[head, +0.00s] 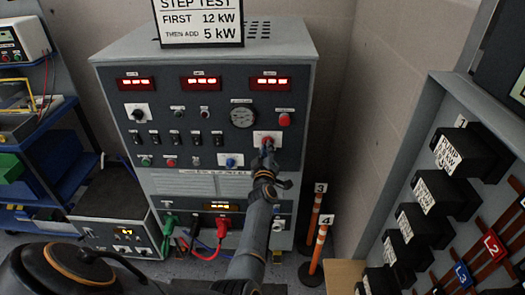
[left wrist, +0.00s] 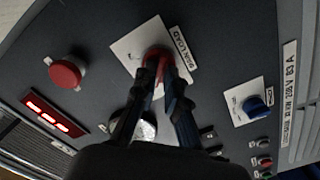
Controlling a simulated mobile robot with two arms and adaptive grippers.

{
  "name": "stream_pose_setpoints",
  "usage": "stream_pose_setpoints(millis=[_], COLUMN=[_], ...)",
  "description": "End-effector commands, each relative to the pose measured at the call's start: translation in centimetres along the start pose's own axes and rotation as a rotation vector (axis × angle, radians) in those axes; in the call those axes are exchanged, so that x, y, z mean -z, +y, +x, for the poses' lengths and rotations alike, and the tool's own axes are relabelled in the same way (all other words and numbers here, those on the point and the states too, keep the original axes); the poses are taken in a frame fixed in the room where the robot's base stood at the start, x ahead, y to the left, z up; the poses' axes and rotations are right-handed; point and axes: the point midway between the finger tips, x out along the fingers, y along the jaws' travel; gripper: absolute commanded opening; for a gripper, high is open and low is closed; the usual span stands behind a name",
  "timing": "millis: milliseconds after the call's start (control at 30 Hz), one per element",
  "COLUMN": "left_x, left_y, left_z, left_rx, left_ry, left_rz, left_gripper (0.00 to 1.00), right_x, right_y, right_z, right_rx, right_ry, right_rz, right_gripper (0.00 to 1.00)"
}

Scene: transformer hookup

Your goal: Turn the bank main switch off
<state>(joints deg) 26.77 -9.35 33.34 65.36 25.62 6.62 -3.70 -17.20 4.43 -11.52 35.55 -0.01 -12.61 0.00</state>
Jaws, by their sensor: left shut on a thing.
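The grey load bank cabinet (head: 222,62) stands ahead of me with its control panel facing me. The main switch (head: 267,134) is a red knob on a white plate at the panel's right side. In the left wrist view the red knob (left wrist: 157,57) shows between the fingertips, and its plate carries a label that seems to read "MAIN LOAD". My left gripper (head: 266,149) is at this plate and shut on the red knob. The fingers hide part of the knob, so its exact setting is hard to read. My right gripper is in neither view.
A red button (left wrist: 66,73), a round gauge (head: 242,117) and a blue knob (left wrist: 256,106) sit near the switch. Cables (head: 196,245) hang below. Orange posts (head: 318,247) stand right of the cabinet, and a panel of black breakers (head: 463,150) is further right.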

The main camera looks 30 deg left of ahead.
Motion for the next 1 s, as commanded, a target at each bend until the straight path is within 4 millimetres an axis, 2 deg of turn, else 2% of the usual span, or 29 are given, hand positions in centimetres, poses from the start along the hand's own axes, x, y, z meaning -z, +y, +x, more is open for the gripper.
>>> stream_pose_setpoints(millis=[33,633,667,700,900,1000], left_x=[2.50,2.52,2.51,2.51,2.54,2.30], left_y=[-0.47,-0.47,-0.47,-0.48,-0.47,-0.45], left_z=[0.66,0.66,0.66,0.66,0.67,0.60], left_rx=[0.004,0.003,0.003,0.003,0.003,0.003], left_ry=[0.051,0.051,0.051,0.051,0.051,0.047], left_rz=[-0.011,-0.046,-0.046,-0.046,-0.046,-0.046], left_gripper=[0.00,0.00,0.12,0.21,0.61,0.61], right_x=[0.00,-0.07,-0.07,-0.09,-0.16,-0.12], right_y=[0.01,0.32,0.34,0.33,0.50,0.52], right_z=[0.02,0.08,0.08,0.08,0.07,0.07], right_rx=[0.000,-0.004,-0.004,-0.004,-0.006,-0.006], right_ry=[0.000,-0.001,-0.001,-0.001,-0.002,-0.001], right_rz=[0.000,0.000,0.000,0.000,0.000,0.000], right_gripper=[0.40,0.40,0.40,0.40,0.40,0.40])
